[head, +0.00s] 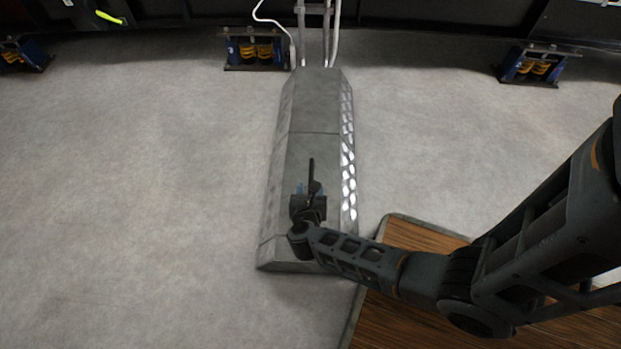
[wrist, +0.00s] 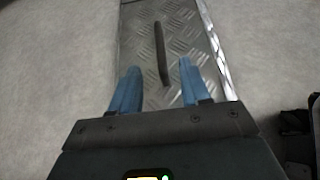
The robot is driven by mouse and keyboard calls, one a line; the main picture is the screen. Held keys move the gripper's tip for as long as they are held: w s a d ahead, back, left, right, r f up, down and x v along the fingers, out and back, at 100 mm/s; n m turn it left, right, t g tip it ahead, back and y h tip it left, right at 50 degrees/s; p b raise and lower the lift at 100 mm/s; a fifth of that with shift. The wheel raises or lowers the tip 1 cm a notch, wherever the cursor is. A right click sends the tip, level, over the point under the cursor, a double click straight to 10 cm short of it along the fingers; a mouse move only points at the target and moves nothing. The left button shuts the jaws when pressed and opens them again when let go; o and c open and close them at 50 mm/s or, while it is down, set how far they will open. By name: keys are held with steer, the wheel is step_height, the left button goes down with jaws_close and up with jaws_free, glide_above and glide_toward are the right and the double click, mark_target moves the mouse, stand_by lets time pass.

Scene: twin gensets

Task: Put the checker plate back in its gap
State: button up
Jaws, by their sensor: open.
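The checker plate (wrist: 187,40) shows its raised tread pattern in the wrist view, with a dark bar handle (wrist: 160,50) standing along its middle. In the head view the handle (head: 311,172) shows above the long grey cover, just beyond my gripper (head: 309,188). My gripper is open, with its two blue fingers (wrist: 158,72) apart on either side of the handle's near end. I cannot tell whether the fingers touch the handle or hover above it. The plate appears in line with the cover; whether it sits flush in its gap is not clear.
The long grey cover (head: 311,103) with bevelled sides runs across the floor towards pipes (head: 326,35) at the back. Blue mounts with yellow springs (head: 254,48) stand under the machine. A wooden-topped surface (head: 425,315) lies at the lower right. The grey floor (head: 150,180) at left is clear.

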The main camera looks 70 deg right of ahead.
steer(key=s+a+r+m+t+y, duration=0.3)
steer(key=s+a+r+m, duration=0.3)
steer(key=r, duration=0.6)
steer(key=s+a+r+m+t+y, duration=0.4)
steer(key=a+r+m, duration=0.4)
steer(key=r, duration=0.5)
steer(key=s+a+r+m+t+y, duration=0.3)
steer(key=s+a+r+m, duration=0.4)
steer(key=r, duration=0.6)
steer(key=shift+s+m+t+y, duration=0.3)
steer(key=shift+m+t+y, duration=0.1)
steer(key=shift+y, duration=0.4)
step_height(320, 180, up, 29)
steer(key=p, duration=2.9)
steer(key=shift+r, duration=0.1)
